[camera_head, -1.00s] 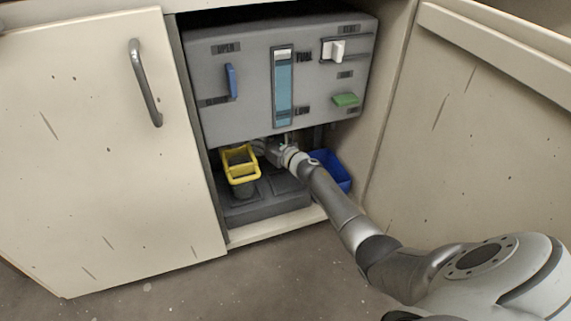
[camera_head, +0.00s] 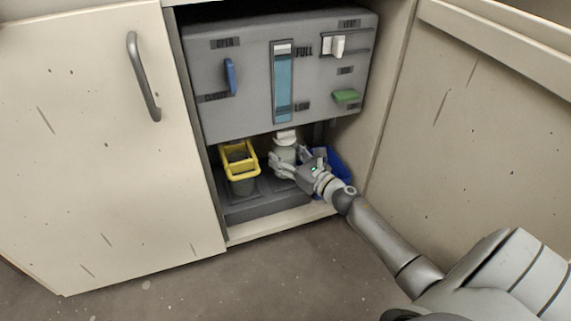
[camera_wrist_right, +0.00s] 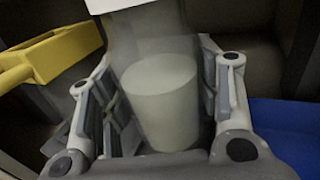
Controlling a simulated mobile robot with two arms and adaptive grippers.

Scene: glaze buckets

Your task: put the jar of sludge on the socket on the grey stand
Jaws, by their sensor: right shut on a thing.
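The jar of sludge (camera_head: 285,152) is a clear jar with pale grey-white contents and a white top. My right gripper (camera_head: 283,163) is shut on it, and in the right wrist view the jar (camera_wrist_right: 160,100) stands between the two fingers. The grey stand (camera_head: 270,207) is low and dark, at the bottom of the cupboard. The jar is over its right half, below the grey tank; I cannot tell whether it touches the stand. The socket there is largely hidden by the jar and gripper. My left gripper is not in view.
A dark bucket with a yellow rim and handle (camera_head: 240,160) stands on the stand's left part, close to the jar. A blue bin (camera_head: 340,165) is at the right, behind my wrist. The grey tank (camera_head: 245,110) hangs low overhead. Open doors flank the cupboard.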

